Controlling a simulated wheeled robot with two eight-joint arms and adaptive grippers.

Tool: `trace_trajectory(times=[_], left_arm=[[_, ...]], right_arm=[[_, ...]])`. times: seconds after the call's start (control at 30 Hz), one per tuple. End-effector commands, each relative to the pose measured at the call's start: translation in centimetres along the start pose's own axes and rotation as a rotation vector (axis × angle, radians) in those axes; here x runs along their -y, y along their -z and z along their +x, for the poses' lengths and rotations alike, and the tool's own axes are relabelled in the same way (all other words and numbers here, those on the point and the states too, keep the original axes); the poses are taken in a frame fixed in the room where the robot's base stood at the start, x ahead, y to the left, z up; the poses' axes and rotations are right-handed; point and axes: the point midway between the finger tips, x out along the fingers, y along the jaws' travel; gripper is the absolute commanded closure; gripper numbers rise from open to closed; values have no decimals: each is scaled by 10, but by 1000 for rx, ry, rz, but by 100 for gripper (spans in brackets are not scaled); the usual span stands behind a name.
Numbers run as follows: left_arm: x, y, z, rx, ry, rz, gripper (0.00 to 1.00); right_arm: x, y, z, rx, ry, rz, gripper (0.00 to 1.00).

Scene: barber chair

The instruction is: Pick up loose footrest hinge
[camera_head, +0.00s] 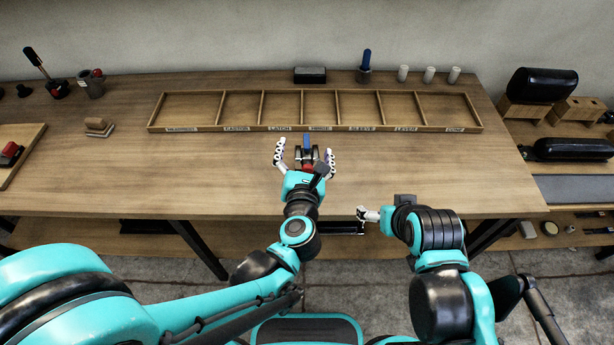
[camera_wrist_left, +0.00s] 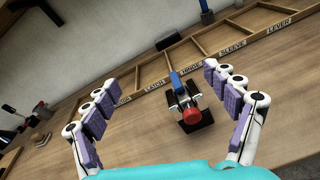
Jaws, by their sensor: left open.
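The hinge (camera_head: 307,153) appears as a small dark piece with a blue upright part and a red end, on the wooden table in front of the tray. It also shows in the left wrist view (camera_wrist_left: 187,102), where its red knob faces me and a dark flat base lies under it. My left gripper (camera_head: 305,150) is open, with one finger on each side of the hinge and a visible gap to it. In the left wrist view the open fingers (camera_wrist_left: 160,85) frame the piece. My right gripper (camera_head: 366,214) is by the table's front edge, with its fingers small and partly hidden.
A long divided tray (camera_head: 318,129) with labelled, empty compartments lies behind the hinge. A black block (camera_head: 310,75), a blue-handled tool (camera_head: 365,68) and pale cylinders (camera_head: 429,75) stand behind it. The table is clear left and right of my left gripper.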

Motion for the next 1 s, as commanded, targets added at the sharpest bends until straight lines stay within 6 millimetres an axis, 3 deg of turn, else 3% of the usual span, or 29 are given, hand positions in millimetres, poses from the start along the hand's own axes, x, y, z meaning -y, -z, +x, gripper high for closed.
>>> trace_trajectory(times=[0.03,0.1,0.2,0.57,0.83,1.0], left_arm=[[13,32,0,-62,-4,-92,14],[22,62,-4,-142,-18,-195,14],[29,85,-7,-209,-32,-275,14],[31,98,24,-227,-38,-295,14],[35,109,62,-225,-38,-293,14],[35,108,67,-225,-37,-292,14]], right_arm=[[0,-7,11,0,0,0,15],[0,-10,15,0,0,0,15],[0,-12,17,0,0,0,15],[0,-19,27,0,0,0,15],[0,-30,42,0,0,0,15],[0,-30,42,0,0,0,15]])
